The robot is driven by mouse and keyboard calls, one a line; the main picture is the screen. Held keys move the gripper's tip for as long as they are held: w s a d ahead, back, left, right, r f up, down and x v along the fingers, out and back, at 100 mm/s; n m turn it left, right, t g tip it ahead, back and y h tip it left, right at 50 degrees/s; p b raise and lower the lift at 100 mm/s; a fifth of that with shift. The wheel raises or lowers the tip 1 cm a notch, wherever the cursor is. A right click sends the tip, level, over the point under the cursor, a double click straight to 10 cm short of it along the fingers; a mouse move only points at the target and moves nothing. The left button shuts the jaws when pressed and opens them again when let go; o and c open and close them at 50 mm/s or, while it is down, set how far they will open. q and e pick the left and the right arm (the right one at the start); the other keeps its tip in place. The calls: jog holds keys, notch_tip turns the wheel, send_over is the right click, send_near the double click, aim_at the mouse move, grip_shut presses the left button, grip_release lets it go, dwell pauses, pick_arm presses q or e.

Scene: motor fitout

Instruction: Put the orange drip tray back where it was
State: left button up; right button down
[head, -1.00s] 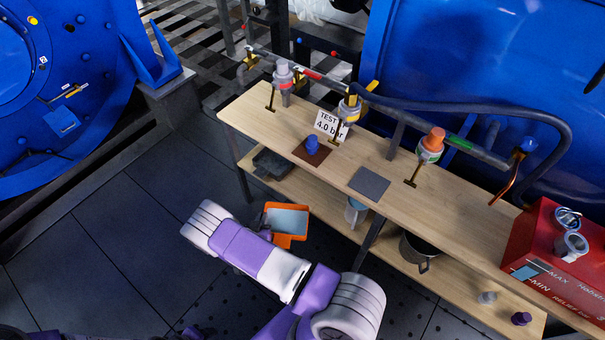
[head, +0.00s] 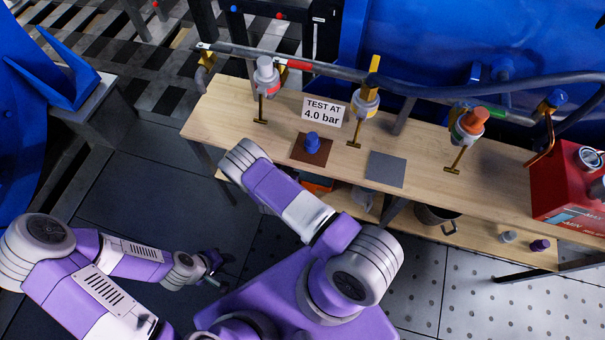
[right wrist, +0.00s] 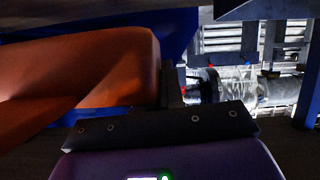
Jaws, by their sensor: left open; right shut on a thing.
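The orange drip tray (head: 318,184) is mostly hidden in the head view behind my right arm and the bench top; a small orange strip shows at the lower shelf's level. In the right wrist view the tray (right wrist: 90,75) fills the left side, close to the camera. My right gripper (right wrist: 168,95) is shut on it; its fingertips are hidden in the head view. Whether the tray touches the shelf cannot be told. My left gripper (head: 220,268) is open and empty over the dark floor, left of the bench and well apart from the tray.
The wooden bench (head: 220,115) carries pipework with valves, a sign (head: 322,112), a blue knob (head: 312,142) on a brown mat and a grey mat (head: 386,169). A pot (head: 436,218) stands on the lower shelf. A red box (head: 565,185) is at the right.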

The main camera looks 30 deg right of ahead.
notch_tip(320, 180, down, 2)
jog(key=shift+f+b, duration=0.25)
jog(key=shift+b, duration=0.05)
jog(key=shift+f+b, duration=0.85)
jog(key=shift+f, duration=1.1)
jog(key=shift+r, duration=0.1)
jog(key=c, duration=1.7)
grip_release()
jog(key=shift+f, duration=0.2)
jog(key=o, duration=0.4)
jog(key=shift+o, duration=0.2)
